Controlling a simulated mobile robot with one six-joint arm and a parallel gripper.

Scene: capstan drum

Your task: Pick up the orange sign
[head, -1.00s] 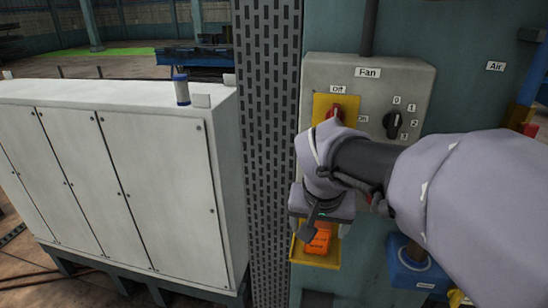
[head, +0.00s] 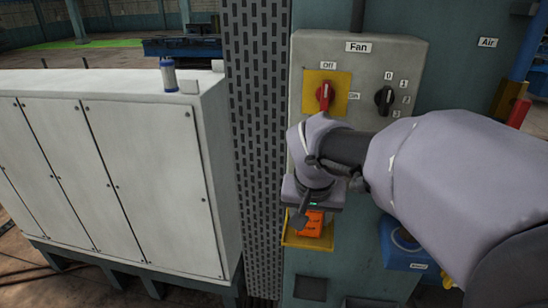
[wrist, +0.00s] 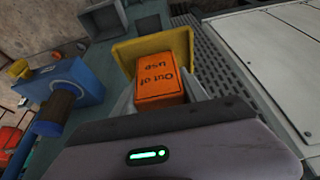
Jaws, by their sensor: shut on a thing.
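The orange sign (wrist: 158,70), a small block with the dark words "Out of use", sits in a yellow holder (wrist: 183,42) and appears upside down in the wrist view. In the head view the sign (head: 311,223) shows just below my gripper, with the yellow holder (head: 304,242) around its lower part. My gripper (wrist: 162,92) is shut on the sign, one grey finger on each side. In the head view my gripper (head: 312,206) points down, and its fingers are largely hidden. I cannot tell whether the sign still touches the holder.
The Fan box (head: 357,75), with a red switch (head: 324,97) and a black knob (head: 384,98), is above my gripper. A blue device (head: 404,252) is to the right. A perforated post (head: 255,150) and a white cabinet (head: 150,175) stand to the left.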

